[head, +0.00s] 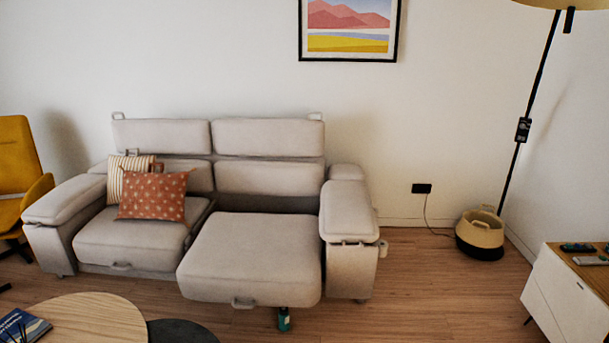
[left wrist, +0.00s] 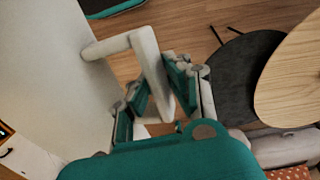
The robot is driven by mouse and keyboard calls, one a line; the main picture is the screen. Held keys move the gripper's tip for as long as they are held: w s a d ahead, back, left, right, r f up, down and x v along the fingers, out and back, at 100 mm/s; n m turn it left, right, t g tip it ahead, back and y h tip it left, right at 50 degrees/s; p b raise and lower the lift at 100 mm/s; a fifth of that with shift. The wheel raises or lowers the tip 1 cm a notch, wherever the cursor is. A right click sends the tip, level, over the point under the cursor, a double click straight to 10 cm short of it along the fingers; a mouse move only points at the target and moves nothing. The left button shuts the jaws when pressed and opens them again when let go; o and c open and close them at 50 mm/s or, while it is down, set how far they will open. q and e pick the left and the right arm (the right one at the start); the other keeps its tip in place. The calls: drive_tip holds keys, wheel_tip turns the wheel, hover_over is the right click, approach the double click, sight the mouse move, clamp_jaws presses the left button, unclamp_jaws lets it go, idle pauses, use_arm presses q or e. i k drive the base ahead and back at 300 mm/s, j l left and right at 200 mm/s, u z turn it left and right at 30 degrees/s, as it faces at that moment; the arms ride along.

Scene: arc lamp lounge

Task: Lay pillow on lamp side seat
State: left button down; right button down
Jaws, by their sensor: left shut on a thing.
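A rust-red patterned pillow (head: 153,196) leans against a striped pillow (head: 126,176) on the sofa's left seat (head: 128,238). The lamp side seat (head: 256,250) is bare and juts farther forward than the left one. A pale loop handle (head: 243,303) is on its front edge. In the left wrist view, my left gripper (left wrist: 160,98) is shut on a pale loop handle (left wrist: 110,45) standing out from a pale surface. A corner of the red pillow (left wrist: 290,173) shows there, well apart from the gripper. My right gripper is not in view.
A round wooden table (head: 85,318) and a dark round table (head: 182,331) stand front left. A small teal thing (head: 284,319), unclear, shows below the lamp side seat. The lamp pole (head: 527,100), basket (head: 480,232) and white cabinet (head: 560,300) are right. Floor (head: 430,290) right of the sofa is clear.

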sight(256, 249)
drive_tip(key=i+l, duration=0.1)
drive_tip(key=i, duration=0.85)
drive_tip(key=i+l, duration=0.1)
drive_tip(key=i, duration=0.8)
